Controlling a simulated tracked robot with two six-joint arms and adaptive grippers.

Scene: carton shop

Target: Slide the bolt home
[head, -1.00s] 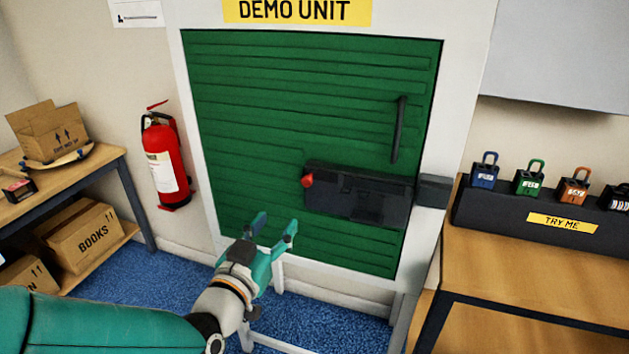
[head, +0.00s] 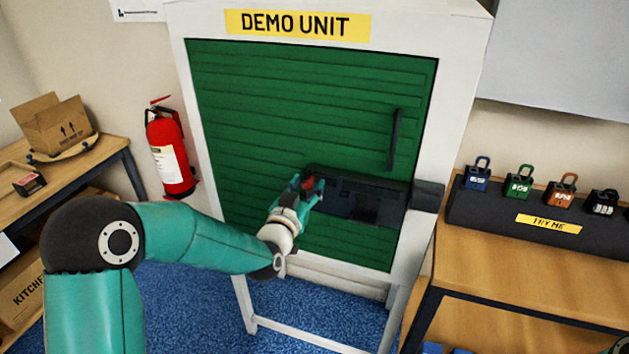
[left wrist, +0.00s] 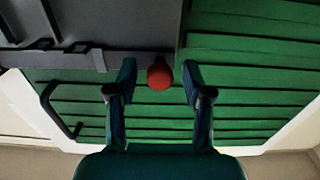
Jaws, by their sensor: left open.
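The bolt's dark housing (head: 362,200) is fixed low on the green door (head: 300,110) of the demo unit. Its red knob (head: 308,182) is at the housing's left end, partly hidden by my left gripper (head: 309,188). In the left wrist view the red knob (left wrist: 160,76) lies between the two open fingertips (left wrist: 160,80), with a gap on each side. The dark keeper block (head: 428,196) is on the white frame, right of the housing. Whether the bolt reaches into it I cannot tell. My right gripper is not in view.
A vertical door handle (head: 394,140) stands above the housing. A fire extinguisher (head: 169,152) hangs on the wall to the left. A bench with several padlocks on a dark stand (head: 470,210) is at the right. A shelf with cartons (head: 52,122) is at the left.

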